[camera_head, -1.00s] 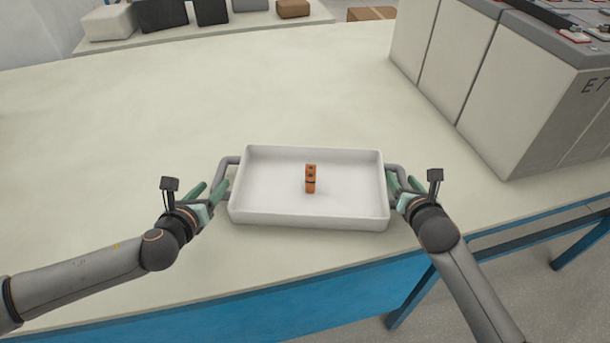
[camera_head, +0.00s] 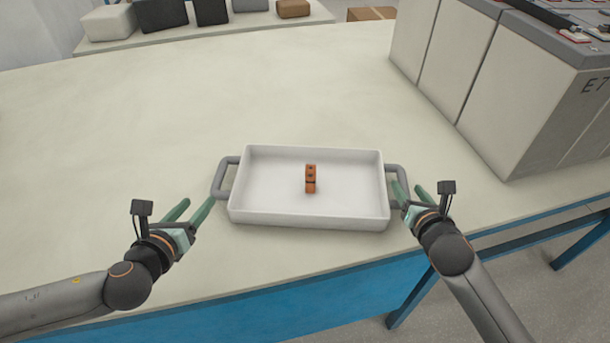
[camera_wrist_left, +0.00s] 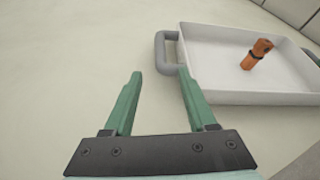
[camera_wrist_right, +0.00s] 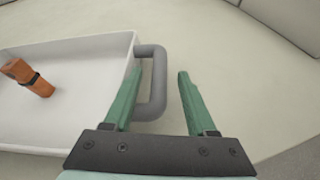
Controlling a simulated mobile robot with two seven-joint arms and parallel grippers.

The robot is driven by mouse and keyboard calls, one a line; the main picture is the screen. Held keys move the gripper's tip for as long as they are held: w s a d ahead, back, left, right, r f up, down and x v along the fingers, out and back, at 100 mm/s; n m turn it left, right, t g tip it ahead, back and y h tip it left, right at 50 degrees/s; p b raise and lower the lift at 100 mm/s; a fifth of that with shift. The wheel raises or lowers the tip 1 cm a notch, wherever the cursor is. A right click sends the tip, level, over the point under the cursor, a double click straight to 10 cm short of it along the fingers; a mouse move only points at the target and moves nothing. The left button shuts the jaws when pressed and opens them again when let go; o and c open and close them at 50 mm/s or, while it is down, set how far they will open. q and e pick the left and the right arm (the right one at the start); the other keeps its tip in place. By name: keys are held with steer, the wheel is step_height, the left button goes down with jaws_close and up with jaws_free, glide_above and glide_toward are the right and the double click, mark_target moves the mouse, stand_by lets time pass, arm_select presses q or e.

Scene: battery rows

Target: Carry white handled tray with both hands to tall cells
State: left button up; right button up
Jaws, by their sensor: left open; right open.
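The white tray (camera_head: 262,213) with grey handles lies flat on the table near its front edge. A small orange item with a dark band (camera_head: 310,179) is inside it. My left gripper (camera_head: 195,205) is open and empty, clear of the tray's left handle (camera_head: 224,179), down and to its left. My right gripper (camera_head: 411,188) is open at the tray's right handle (camera_head: 399,184). In the right wrist view, one finger overlaps the handle (camera_wrist_right: 157,82) and the other is outside it; contact cannot be told. The tall grey cells (camera_head: 493,90) stand at the right.
The pale table (camera_head: 200,100) is clear behind and left of the tray. A lettered block face (camera_head: 575,115) stands to the right. Behind the table, a shelf (camera_head: 205,40) holds several dark and light boxes. The blue table front (camera_head: 300,312) faces me.

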steer(key=v, duration=0.7)
steer(key=shift+s, duration=0.1)
arm_select(q)
steer(key=shift+s+a, duration=0.4)
steer(key=shift+a, duration=0.45)
steer(key=shift+s+a, duration=0.3)
steer(key=shift+a, duration=0.3)
steer(key=shift+s+a, duration=0.25)
steer(key=shift+a, duration=0.4)
steer(key=shift+s+a, duration=0.3)
steer(key=shift+a, duration=0.3)
arm_select(e)
steer(key=shift+f, duration=0.2)
arm_select(q)
steer(key=shift+r+p, duration=0.4)
steer(key=shift+r, duration=0.2)
arm_select(e)
steer(key=shift+s+d, duration=0.45)
steer(key=shift+d, duration=0.45)
steer(key=shift+s+d, duration=0.45)
steer(key=shift+d, duration=0.4)
steer(key=shift+s+d, duration=0.45)
steer(key=shift+d, duration=0.45)
arm_select(q)
steer(key=shift+s, duration=0.1)
arm_select(e)
steer(key=shift+s, duration=0.1)
